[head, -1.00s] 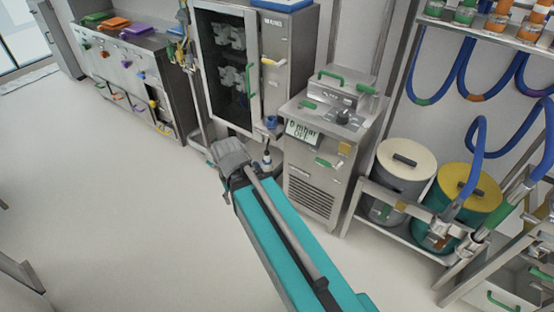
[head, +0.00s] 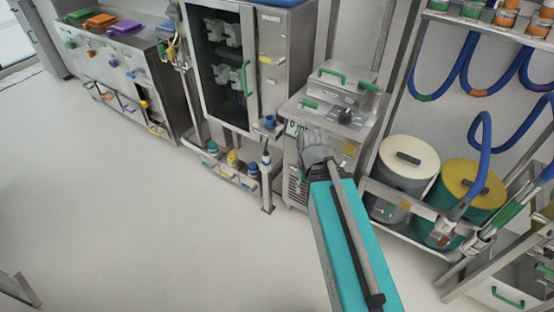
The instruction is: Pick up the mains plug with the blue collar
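Under the dark-fronted cabinet, a low shelf (head: 228,174) carries small items with green, yellow and blue parts. The one with the blue part (head: 253,171) at the right end may be the blue-collared mains plug, but it is too small to tell for sure. A blue item (head: 270,122) also sits higher, at the cabinet's lower right corner. My gripper (head: 312,140) is in front of the steel unit with the green handles, to the right of these items and apart from them in the picture. Its fingers are too unclear to tell whether they are open.
A slim upright post (head: 266,188) stands right of the low shelf. The steel unit (head: 302,112) is behind my gripper. Two lidded drums, one cream (head: 407,160) and one yellow (head: 473,185), stand on the right rack. The floor (head: 130,220) at left is clear.

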